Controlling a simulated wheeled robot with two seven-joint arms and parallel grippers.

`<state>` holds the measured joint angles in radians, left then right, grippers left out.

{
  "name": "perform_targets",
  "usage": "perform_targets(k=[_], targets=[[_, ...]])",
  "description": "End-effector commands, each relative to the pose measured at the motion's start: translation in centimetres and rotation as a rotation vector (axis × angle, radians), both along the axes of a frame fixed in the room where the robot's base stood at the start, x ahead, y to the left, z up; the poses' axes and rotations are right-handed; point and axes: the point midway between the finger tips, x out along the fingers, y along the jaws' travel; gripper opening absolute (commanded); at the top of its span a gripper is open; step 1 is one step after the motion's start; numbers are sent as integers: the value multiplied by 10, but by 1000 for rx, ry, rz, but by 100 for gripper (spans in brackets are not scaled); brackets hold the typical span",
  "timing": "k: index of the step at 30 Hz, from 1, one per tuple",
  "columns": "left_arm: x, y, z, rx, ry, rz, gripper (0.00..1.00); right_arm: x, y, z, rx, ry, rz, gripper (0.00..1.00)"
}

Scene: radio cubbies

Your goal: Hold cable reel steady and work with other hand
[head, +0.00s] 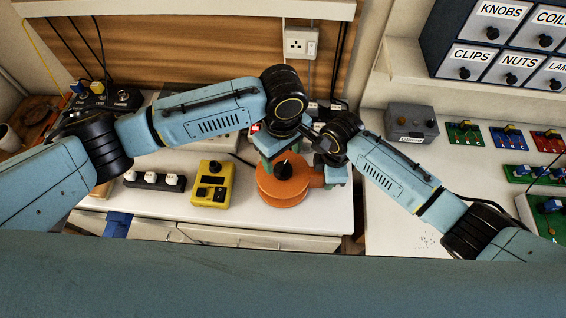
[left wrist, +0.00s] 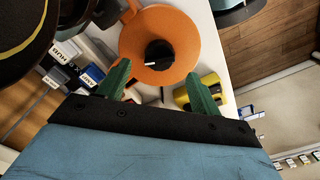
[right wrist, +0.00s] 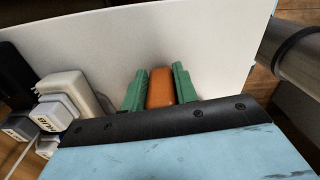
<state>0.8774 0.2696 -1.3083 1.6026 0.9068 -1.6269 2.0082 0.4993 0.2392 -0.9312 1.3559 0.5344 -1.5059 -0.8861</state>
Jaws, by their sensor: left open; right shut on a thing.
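The orange cable reel (head: 283,192) stands on the white bench in the head view, with a black knob (head: 284,169) on its top. In the left wrist view the reel (left wrist: 183,36) and its knob (left wrist: 159,54) show just beyond my left gripper. My left gripper (left wrist: 157,72) is open, its green fingers spread at the near side of the reel's top, and nothing is between them. My right gripper (right wrist: 160,85) is shut on an orange part of the reel (right wrist: 160,88), with one green finger on each side. In the head view my arm partly hides that grip.
A grey box (head: 411,122) and small circuit boards (head: 466,133) are on the right bench. Labelled drawers (head: 482,62) stand at the upper right. The bench ends close in front of the reel.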

Motion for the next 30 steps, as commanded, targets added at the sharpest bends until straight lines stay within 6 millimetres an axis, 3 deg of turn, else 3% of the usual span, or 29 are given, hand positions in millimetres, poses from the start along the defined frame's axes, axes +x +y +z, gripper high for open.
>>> perform_targets(k=[3, 9, 20, 30], targets=[[-1, 0, -22, 1, 3, 0, 65, 0, 0, 0, 1, -1, 0, 0], [0, 0, -44, -1, 1, 1, 65, 0, 1, 0, 1, -1, 0, 0], [0, 0, -49, -1, 0, 0, 65, 0, 1, 1, 1, -2, 0, 0], [0, 0, -49, -2, 1, 0, 21, 1, 1, 1, 2, -2, 0, 0]])
